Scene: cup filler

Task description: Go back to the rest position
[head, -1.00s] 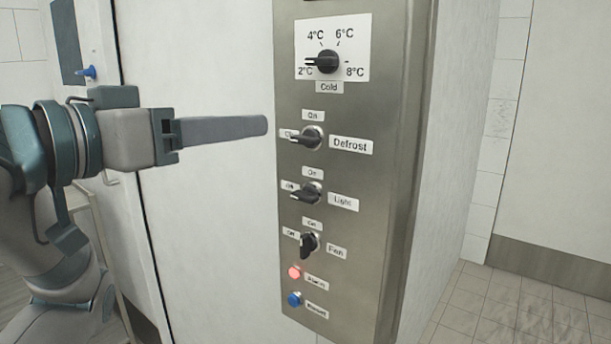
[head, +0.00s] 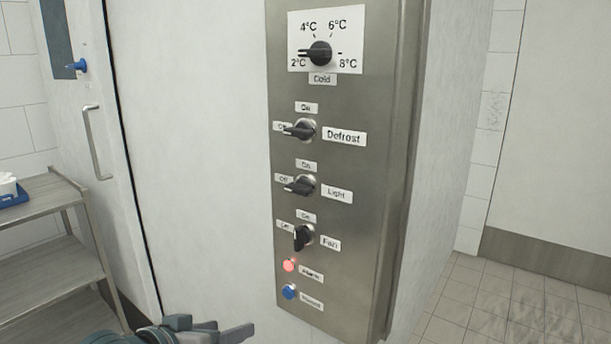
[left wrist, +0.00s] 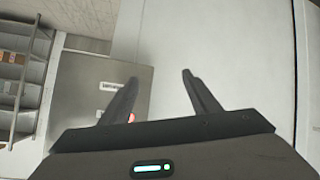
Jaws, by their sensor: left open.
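My left gripper (head: 228,332) is low at the bottom edge of the head view, below and to the left of the control panel (head: 350,215). In the left wrist view its two fingers (left wrist: 157,90) are apart with nothing between them. The steel panel also shows in the left wrist view (left wrist: 80,95), behind the left finger. The fan knob (head: 302,238) points up and down, while the light knob (head: 300,186) and defrost knob (head: 300,130) point left. The alarm light (head: 289,265) glows red above a blue button (head: 290,292). My right gripper is out of view.
A steel shelf cart (head: 55,260) with a blue tray (head: 14,197) stands at the left. A door handle (head: 95,142) sticks out from the white door behind it. The tiled floor (head: 500,310) at the right is clear.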

